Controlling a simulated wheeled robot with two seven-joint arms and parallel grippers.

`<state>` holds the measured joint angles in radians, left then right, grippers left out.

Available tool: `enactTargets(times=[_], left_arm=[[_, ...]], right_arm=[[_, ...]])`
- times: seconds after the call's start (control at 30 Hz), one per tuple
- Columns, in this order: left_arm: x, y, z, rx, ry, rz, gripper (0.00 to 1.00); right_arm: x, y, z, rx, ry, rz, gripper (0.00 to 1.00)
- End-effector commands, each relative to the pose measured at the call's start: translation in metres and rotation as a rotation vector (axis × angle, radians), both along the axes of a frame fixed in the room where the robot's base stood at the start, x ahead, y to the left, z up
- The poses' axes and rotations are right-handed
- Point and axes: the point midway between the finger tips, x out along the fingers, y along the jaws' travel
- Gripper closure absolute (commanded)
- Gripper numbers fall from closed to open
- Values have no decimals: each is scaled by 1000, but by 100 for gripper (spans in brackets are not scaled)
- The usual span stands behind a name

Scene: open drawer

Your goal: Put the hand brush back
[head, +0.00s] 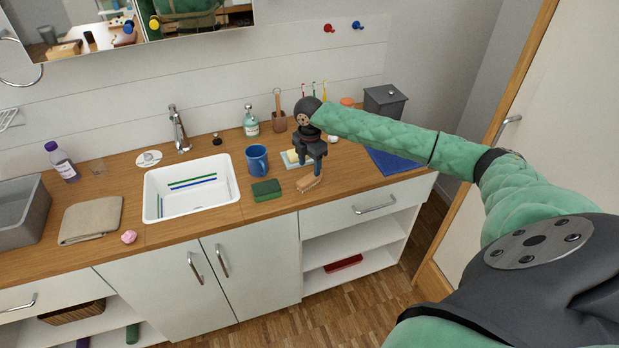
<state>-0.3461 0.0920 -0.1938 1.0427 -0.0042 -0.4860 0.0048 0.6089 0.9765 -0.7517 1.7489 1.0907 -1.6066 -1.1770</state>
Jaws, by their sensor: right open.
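The hand brush (309,183), with a pale wooden back, lies on the wooden counter (340,176) near its front edge, right of a green sponge. My right gripper (312,168) points down just above and behind the brush, with its fingers open. The fingertips are close to the brush, but I cannot tell whether they touch it. My left gripper is out of the picture. The drawer (340,214) under the brush looks shut.
A blue mug (257,160), green sponge (266,190) and soap dish (291,166) stand close left of my gripper. The white sink (156,203) is further left. A grey lidded box (384,102) and blue cloth (402,161) are at right. A red object (343,263) lies on the open shelf.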

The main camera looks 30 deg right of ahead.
Motion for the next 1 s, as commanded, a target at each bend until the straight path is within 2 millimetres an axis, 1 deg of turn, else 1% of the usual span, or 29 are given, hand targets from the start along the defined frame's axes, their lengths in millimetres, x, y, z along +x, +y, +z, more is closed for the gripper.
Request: enactTargets(times=[0.1,0.2,0.3,0.4,0.57,1.0], left_arm=[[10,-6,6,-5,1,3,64],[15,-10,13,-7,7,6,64],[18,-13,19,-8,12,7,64],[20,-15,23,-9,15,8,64],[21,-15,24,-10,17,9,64],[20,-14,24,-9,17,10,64]], right_arm=[[1,0,19,0,-2,1,46],[1,0,34,0,-2,0,46],[1,0,44,0,-1,-1,46],[0,0,51,1,0,0,46],[0,0,54,0,1,0,46],[0,1,53,1,1,0,46]])
